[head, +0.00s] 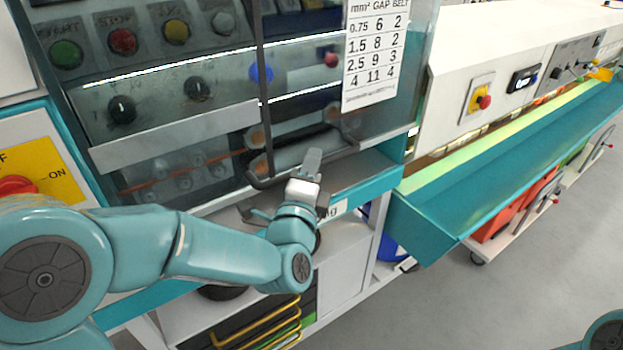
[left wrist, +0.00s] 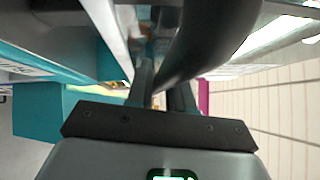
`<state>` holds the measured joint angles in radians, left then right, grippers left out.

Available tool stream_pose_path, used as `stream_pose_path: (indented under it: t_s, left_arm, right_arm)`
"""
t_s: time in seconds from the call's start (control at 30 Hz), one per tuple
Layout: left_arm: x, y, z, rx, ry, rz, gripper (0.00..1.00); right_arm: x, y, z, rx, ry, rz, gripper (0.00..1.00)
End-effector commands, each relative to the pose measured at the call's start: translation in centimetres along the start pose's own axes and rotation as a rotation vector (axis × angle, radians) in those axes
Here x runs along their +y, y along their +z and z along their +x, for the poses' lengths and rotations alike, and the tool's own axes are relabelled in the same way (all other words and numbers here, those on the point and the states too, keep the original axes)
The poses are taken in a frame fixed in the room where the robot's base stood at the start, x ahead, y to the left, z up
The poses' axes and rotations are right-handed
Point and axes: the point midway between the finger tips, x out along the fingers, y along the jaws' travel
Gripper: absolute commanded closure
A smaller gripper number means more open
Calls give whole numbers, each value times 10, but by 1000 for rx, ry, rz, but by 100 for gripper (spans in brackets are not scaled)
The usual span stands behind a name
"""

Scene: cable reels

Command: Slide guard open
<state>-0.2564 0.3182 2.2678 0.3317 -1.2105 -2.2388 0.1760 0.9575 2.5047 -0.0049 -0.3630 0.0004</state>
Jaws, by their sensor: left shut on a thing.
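The guard (head: 318,118) looks like a clear panel over the machine front, with a dark vertical edge (head: 261,80) on its left. A dark bar handle (head: 275,163) runs across its lower part. My left gripper (head: 311,165) is at this handle, its fingers pointing up and shut on it. In the left wrist view the dark curved handle (left wrist: 205,40) passes between the fingers (left wrist: 160,90) and hides part of the view behind. Only a bit of my right arm shows at the bottom right corner; its gripper is out of view.
Left of the guard is a panel with coloured buttons (head: 122,41) and black knobs (head: 122,109). A printed chart (head: 374,52) hangs at upper right. A teal ledge (head: 365,190) lies below.

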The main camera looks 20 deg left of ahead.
Motion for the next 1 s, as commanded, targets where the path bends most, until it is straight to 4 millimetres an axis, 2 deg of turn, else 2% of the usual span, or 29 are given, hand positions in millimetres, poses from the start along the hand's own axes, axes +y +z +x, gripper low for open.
stream_pose_path:
  t_s: [0.03,0.3,0.5,0.7,0.83,1.0]
  left_arm:
    - [-36,6,5,-5,-10,-3,100]
    - [-130,19,18,-4,-8,-2,100]
    - [-187,27,26,-5,-7,-1,100]
    - [-226,33,32,-5,-6,-2,100]
    - [-240,34,34,-4,-5,-1,100]
    - [-247,35,35,-3,-3,-1,100]
  right_arm:
    - [-9,0,-26,0,0,0,100]
    - [-33,2,-91,0,0,0,100]
    - [-48,3,-132,0,0,0,100]
    - [-58,3,-161,0,0,0,100]
    - [-62,4,-171,0,0,0,100]
    - [-64,4,-177,0,0,0,100]
